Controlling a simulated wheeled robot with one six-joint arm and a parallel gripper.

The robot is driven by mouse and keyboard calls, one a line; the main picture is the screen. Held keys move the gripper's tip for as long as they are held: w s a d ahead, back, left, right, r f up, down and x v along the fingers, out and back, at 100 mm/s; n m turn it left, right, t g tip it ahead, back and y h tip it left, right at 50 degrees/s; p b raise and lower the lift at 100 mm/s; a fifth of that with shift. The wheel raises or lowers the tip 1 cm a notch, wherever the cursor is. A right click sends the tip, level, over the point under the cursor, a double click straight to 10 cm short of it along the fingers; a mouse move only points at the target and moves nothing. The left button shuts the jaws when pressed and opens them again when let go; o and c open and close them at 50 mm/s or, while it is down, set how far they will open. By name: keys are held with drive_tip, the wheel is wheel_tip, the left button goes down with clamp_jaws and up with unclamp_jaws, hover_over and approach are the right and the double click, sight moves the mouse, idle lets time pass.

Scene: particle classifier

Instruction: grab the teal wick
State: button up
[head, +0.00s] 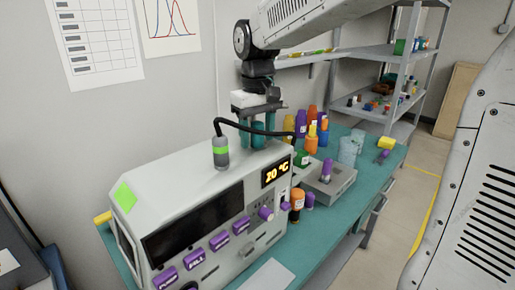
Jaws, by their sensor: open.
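My gripper (257,118) points down behind the grey-white machine (190,190), near its back top edge. Its jaws are open. A teal upright piece (258,134) shows just below and between the jaws, its lower part hidden by the machine. A second teal patch (243,130) shows close to its left. Both are small, and I cannot tell for sure which is the teal wick. I cannot tell whether the jaws touch either one.
A black cable arches from a grey-green plug (220,152) on the machine, close to my gripper. Orange and purple bottles (311,144) stand to the right on the teal table (389,160). A grey box (326,184) holds a purple-capped vial. Metal shelves (402,55) stand behind.

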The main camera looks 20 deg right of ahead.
drive_tip(key=c, duration=1.1)
drive_tip(key=shift+r, duration=0.1)
